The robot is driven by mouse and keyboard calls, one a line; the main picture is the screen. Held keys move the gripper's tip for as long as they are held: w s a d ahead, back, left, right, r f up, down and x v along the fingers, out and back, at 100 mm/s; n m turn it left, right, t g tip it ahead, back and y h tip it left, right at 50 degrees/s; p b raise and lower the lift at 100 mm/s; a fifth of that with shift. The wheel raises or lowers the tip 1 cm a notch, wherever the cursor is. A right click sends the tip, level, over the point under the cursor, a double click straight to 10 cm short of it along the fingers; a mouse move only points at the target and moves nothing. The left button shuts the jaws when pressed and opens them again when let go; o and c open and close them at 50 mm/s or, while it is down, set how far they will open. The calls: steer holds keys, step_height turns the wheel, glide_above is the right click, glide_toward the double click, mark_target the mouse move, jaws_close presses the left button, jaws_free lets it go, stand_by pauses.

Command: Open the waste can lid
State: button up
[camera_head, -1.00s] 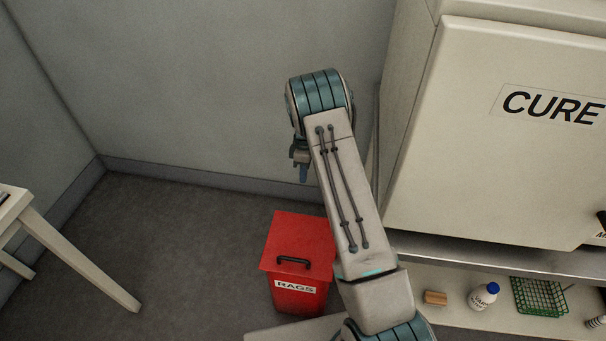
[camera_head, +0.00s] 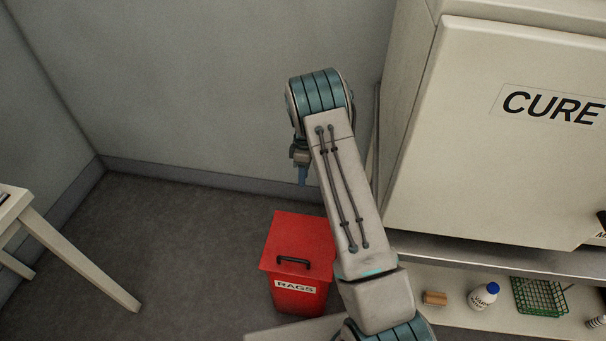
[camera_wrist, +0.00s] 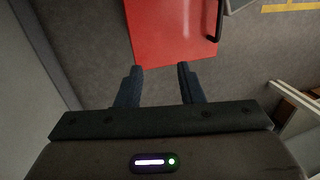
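The red waste can (camera_head: 299,300) marked RAGS stands on the floor, partly behind my arm in the head view. Its red lid (camera_head: 300,240) lies flat and closed, with a black handle (camera_head: 294,261) near the front edge. In the wrist view the lid (camera_wrist: 165,30) fills the upper middle, and the handle (camera_wrist: 216,22) is at its right edge. My gripper (camera_wrist: 160,72) is open and empty, its two dark fingers apart in front of the lid's near edge. In the head view my gripper (camera_head: 302,176) is small and partly hidden, above and behind the can.
A beige cabinet marked CURE (camera_head: 500,140) stands at the right. Below it a shelf holds a brown block (camera_head: 435,298), a white bottle (camera_head: 484,296) and a green wire basket (camera_head: 540,297). A white table (camera_head: 75,250) is at the left. The floor left of the can is clear.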

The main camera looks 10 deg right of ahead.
steer(key=v, duration=1.3)
steer(key=shift+r, duration=0.4)
steer(key=shift+w+d, duration=0.1)
steer(key=shift+w, duration=0.05)
